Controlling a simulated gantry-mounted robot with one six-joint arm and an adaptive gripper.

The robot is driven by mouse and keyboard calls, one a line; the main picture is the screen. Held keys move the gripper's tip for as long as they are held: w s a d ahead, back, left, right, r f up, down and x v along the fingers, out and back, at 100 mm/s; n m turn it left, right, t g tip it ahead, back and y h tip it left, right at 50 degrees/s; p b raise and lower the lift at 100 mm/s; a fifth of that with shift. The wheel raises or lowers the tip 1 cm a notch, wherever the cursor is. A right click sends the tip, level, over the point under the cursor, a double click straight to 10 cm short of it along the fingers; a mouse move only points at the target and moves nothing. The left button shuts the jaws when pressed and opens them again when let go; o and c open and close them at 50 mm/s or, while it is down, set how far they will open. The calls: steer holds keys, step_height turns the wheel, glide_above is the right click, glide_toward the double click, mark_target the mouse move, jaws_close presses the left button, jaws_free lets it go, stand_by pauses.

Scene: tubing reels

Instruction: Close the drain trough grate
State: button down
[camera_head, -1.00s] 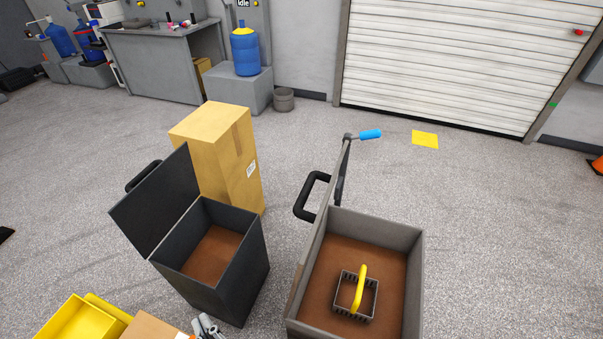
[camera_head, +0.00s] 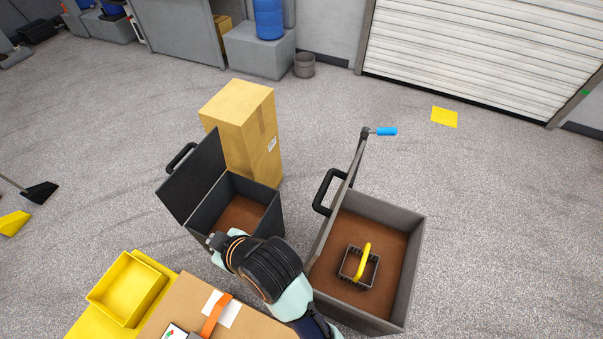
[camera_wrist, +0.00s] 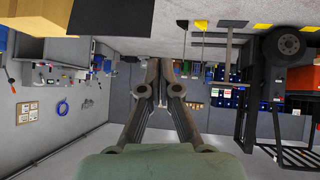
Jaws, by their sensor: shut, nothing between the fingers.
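Two open boxes stand on the floor in the head view; I cannot tell which is the drain trough. The grey box (camera_head: 412,262) has a brown inside and a panel (camera_head: 339,205) standing up along its left side, seen nearly edge-on. That panel bears a black handle (camera_head: 322,192). The dark box (camera_head: 262,222) has its lid (camera_head: 193,178) raised at the left, with another black handle (camera_head: 180,157). My gripper (camera_wrist: 160,92) is shut and empty in the wrist view. In the head view my arm crosses the dark box's near corner, its end near the front wall.
A small basket with a yellow handle (camera_head: 365,258) sits inside the grey box. A blue grip (camera_head: 386,131) sticks out above its panel. A cardboard box (camera_head: 240,130) stands behind the dark box. A yellow bin (camera_head: 128,288) and a carton (camera_head: 190,305) are in front.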

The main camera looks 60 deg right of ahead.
steer(key=s+d+g+y+p, duration=0.1)
steer(key=s+d+p, duration=0.45)
steer(key=d, duration=0.95)
steer(key=s+d+g+p, duration=0.1)
steer(key=s+d+p, duration=0.2)
steer(key=s+d, duration=0.9)
steer(key=d+b+x, duration=0.1)
steer(key=d+x, duration=0.1)
steer(key=x, duration=0.8)
steer(key=shift+d+f, duration=0.15)
steer(key=shift+f, duration=0.35)
steer(key=shift+s, duration=0.1)
steer(key=shift+b, duration=0.3)
